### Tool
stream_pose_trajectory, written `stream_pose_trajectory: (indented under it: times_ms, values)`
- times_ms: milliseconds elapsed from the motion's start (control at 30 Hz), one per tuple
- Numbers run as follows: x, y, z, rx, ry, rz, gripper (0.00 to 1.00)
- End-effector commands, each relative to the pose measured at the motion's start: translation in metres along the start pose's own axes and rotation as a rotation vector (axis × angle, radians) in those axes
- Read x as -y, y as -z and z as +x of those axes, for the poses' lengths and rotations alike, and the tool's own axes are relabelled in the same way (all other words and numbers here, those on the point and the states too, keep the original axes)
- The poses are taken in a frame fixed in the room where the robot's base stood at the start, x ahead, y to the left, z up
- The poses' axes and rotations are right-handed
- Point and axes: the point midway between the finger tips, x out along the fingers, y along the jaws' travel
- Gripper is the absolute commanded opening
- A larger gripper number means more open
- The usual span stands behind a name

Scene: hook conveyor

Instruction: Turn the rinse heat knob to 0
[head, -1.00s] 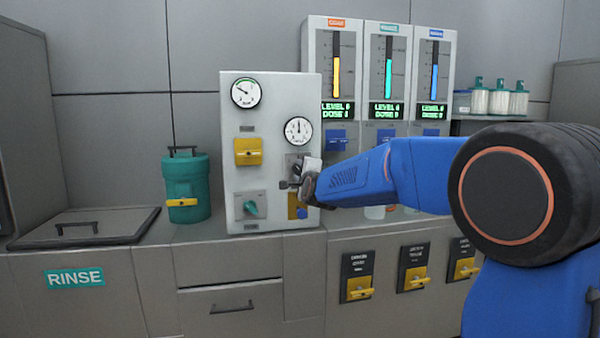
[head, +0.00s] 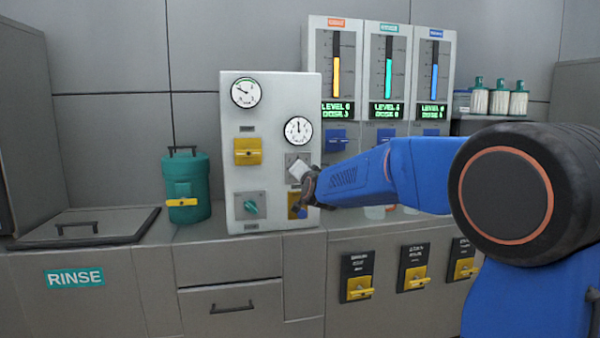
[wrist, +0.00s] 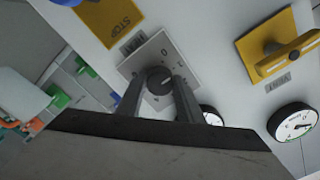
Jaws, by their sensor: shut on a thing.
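The rinse heat knob is a small round dark knob (wrist: 160,79) on a square grey dial plate (wrist: 183,58) in the wrist view. A small label beside the plate looks like HEAT. A 0 shows on the plate, but I cannot tell exactly which mark the knob points at. My gripper (wrist: 158,90) is shut on the knob, one finger on each side. In the head view the plate (head: 297,162) is on the white control box (head: 270,95), below the right gauge. My gripper (head: 306,184) is at its lower right, and the knob is hidden there.
A yellow stop plate (wrist: 108,18) with a blue button is close to the knob. A yellow handle (head: 248,151), a teal knob (head: 251,207) and two gauges (head: 245,92) share the box. A teal canister (head: 187,187) stands to its left.

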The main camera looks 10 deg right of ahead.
Motion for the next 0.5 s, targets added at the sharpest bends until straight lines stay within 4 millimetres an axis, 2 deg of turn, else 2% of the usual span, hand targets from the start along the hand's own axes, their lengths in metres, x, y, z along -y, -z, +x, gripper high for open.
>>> stream_pose_trajectory:
  times_ms: [500]
  values:
    - [-0.0021,-0.002,-0.0002,0.004,-0.002,-0.48,0.11]
